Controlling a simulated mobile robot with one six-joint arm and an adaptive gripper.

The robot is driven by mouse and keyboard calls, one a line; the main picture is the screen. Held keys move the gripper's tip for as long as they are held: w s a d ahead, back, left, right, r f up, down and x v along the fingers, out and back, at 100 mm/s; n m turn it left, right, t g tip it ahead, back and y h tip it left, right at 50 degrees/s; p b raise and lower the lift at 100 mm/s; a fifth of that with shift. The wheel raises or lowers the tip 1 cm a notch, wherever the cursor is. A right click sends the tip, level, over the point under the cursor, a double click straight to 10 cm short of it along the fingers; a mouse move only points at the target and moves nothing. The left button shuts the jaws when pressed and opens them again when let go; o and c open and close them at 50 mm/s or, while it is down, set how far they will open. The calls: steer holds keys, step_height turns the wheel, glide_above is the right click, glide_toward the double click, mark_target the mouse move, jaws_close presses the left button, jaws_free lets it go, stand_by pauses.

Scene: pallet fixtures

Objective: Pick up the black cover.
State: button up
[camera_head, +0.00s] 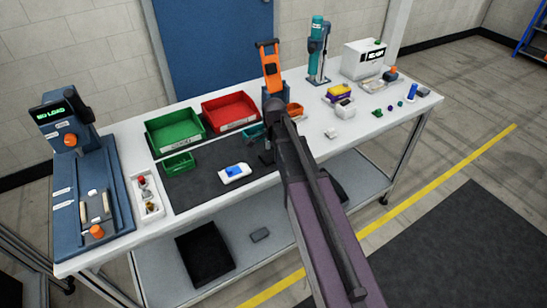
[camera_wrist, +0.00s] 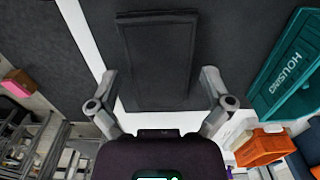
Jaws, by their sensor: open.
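The black cover (camera_wrist: 156,62) is a dark rectangular piece lying on the dark mat in the wrist view, with a thin raised strip along its far end. My gripper (camera_wrist: 160,80) is open, with one grey finger on each side of the cover's near part. I cannot tell whether the fingers touch it. In the head view my gripper (camera_head: 267,152) is low over the mat, and my arm hides much of that area. I cannot make out the cover clearly there.
A teal bin marked HOUSING (camera_wrist: 288,68) stands close on the right, with an orange bin (camera_wrist: 263,147) near it. Red (camera_head: 229,113) and green (camera_head: 174,131) bins stand at the back of the mat (camera_head: 195,191). A white-and-blue part (camera_head: 235,173) lies at the front.

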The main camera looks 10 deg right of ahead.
mark_target(274, 155)
stand_by(0.3)
steer(key=c, duration=0.9)
steer(key=shift+r, duration=0.2)
step_height(274, 155, up, 4)
steer(key=p, duration=0.4)
steer(key=shift+f, duration=0.25)
steer(key=s+d+r+p, duration=0.1)
steer(key=s+d, duration=0.1)
steer(key=s, duration=1.3)
steer(key=shift+s+d, duration=0.15)
steer(key=shift+s, duration=0.25)
steer(key=shift+s, duration=0.1)
